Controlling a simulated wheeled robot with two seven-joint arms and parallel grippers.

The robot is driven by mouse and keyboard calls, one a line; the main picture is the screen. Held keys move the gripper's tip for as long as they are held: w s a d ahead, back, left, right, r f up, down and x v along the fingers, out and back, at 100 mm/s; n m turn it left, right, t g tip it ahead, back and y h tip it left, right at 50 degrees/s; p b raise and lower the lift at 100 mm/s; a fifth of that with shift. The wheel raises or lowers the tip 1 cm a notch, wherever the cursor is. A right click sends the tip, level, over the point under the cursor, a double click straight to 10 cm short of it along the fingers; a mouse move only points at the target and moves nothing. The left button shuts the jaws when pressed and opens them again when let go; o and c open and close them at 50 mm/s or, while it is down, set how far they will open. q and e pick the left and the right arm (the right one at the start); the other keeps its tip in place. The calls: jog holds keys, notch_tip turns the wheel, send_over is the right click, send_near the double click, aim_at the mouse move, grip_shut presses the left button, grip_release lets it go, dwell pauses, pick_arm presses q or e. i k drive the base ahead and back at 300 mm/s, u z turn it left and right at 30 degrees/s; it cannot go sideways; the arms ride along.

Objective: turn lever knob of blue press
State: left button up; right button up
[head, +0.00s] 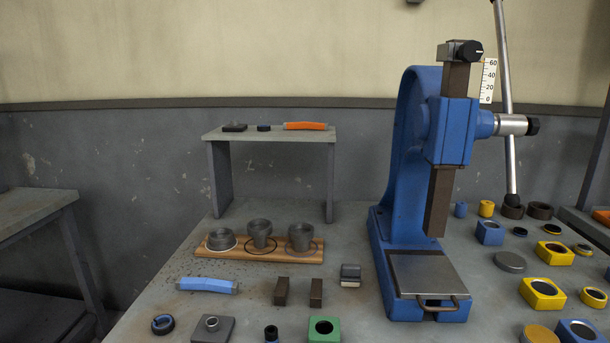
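The blue press (402,150) stands on the table at right of centre in the head view. Its dark ram (441,200) hangs above the grey base plate (428,275), with a gap between. A long silver lever (508,80) runs steeply through a silver hub (511,124) on the press's right side. A black knob (532,126) caps the hub's outer end. Another black knob (473,49) with a white mark sits on top of the ram. The lever's upper end is cut off by the picture's top edge. Neither of my grippers is in view.
Blue and yellow blocks (542,291) and rings crowd the table right of the press. A wooden board (214,252) with several grey cups, a blue-handled tool (207,285) and a green block (323,330) lie left. A small raised shelf (270,134) stands behind.

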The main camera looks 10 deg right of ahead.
aim_at(534, 125)
jog(key=z, duration=3.6)
jog(key=i, duration=2.05)
jog(key=u, duration=3.65)
